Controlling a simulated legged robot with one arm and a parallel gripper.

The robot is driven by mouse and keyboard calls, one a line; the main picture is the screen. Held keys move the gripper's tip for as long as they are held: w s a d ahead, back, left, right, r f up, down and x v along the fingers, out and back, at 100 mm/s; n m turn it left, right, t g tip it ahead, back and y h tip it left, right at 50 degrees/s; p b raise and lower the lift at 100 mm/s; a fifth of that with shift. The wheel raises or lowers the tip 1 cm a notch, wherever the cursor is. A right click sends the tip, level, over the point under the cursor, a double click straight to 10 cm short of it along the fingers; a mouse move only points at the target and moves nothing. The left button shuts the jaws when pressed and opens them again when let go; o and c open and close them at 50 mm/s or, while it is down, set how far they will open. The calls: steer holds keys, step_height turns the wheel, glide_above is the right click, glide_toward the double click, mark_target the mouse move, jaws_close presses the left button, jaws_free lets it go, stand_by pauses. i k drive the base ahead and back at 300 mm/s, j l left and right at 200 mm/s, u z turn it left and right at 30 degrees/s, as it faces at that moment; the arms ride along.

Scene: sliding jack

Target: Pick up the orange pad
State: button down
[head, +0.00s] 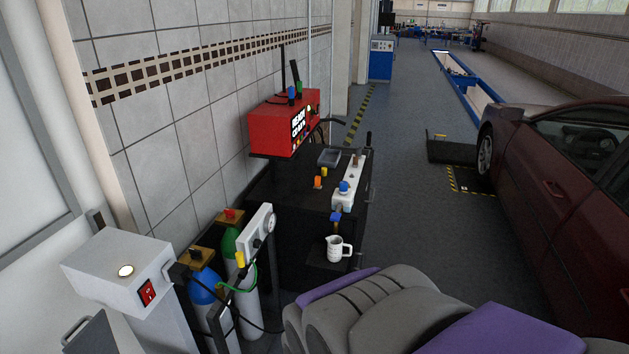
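A small orange piece (317,183), which may be the orange pad, sits on top of the black cabinet (283,215) against the tiled wall. It looks like a short upright block, too small to make out its exact shape. A small yellow piece (323,172) stands just behind it. My gripper does not show in the head view, so its distance from the orange piece cannot be told.
A white device with a blue knob (344,187), a grey tray (329,157) and a red box (284,124) are on the cabinet. A white jug (335,248) stands in front. Gas cylinders (236,262) are at left, a red car (570,190) at right. Open floor (412,220) lies between.

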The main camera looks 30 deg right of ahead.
mark_target(317, 179)
steer(key=z, duration=0.85)
steer(key=u, duration=1.2)
steer(key=z, duration=1.2)
steer(key=i+l+u, duration=0.15)
steer(key=u, duration=0.25)
steer(key=i+l+u, duration=0.25)
steer(key=u, duration=0.2)
steer(key=i+l, duration=0.2)
steer(key=i+l+u, duration=0.15)
steer(key=l, duration=0.3)
steer(key=i+l, duration=0.25)
steer(key=i+l+u, duration=0.1)
steer(key=l, duration=0.35)
steer(key=i+l+u, duration=0.1)
steer(key=i+l, duration=0.4)
steer(key=l, duration=0.25)
steer(key=i+l, duration=0.15)
steer(key=l, duration=0.2)
steer(key=i+l, duration=0.15)
steer(key=l, duration=0.2)
steer(key=i+l, duration=0.2)
steer(key=l, duration=0.15)
steer(key=i+l, duration=0.15)
steer(key=l, duration=0.2)
steer(key=u, duration=0.05)
